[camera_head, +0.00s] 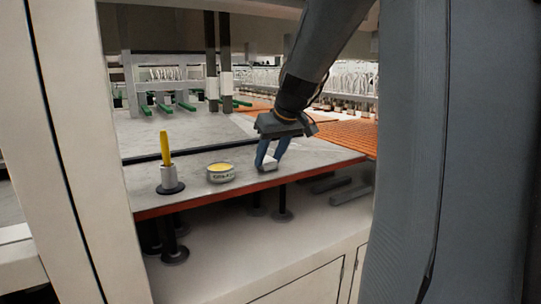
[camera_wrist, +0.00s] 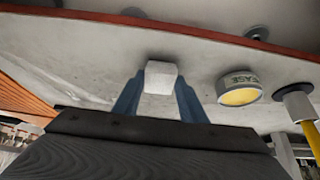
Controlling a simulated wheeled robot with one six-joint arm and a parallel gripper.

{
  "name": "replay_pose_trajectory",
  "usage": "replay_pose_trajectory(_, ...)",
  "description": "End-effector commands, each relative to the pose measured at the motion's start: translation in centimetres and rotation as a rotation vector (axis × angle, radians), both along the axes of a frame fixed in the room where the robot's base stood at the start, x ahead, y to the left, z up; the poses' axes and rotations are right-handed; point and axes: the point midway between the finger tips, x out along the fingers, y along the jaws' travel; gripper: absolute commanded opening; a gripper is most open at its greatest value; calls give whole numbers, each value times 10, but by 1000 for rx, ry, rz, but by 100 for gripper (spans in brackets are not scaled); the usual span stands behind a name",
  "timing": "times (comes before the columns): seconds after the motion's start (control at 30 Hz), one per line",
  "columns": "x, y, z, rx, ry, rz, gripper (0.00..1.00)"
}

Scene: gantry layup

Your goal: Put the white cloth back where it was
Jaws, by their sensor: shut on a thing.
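The white cloth (camera_head: 269,164) looks like a small white block near the front right edge of the grey table (camera_head: 215,194). My gripper (camera_head: 268,160) points down over the table with its two blue fingers on either side of the cloth. In the wrist view the cloth (camera_wrist: 160,77) sits between the fingertips of my gripper (camera_wrist: 160,90), and the fingers are shut on it. I cannot tell whether the cloth touches the table or is held just above it.
A grease tin (camera_head: 221,173) with a yellow top stands left of my gripper. Further left, a yellow-handled tool (camera_head: 165,148) stands upright in a metal holder (camera_head: 170,180). The table's red front edge (camera_head: 250,188) is close. Orange slats (camera_head: 345,132) lie at the right.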

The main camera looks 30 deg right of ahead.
Motion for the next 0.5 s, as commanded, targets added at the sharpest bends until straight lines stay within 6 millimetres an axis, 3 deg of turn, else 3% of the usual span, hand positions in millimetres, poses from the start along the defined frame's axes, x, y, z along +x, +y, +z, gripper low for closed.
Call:
replay_pose_trajectory(0.27,0,-1,-3,1,0,-1,10)
replay_pose_trajectory(0.3,0,-1,-3,1,0,-1,41)
replay_pose_trajectory(0.4,0,-1,-3,1,0,-1,57)
replay_pose_trajectory(0.5,0,-1,-2,1,0,-1,57)
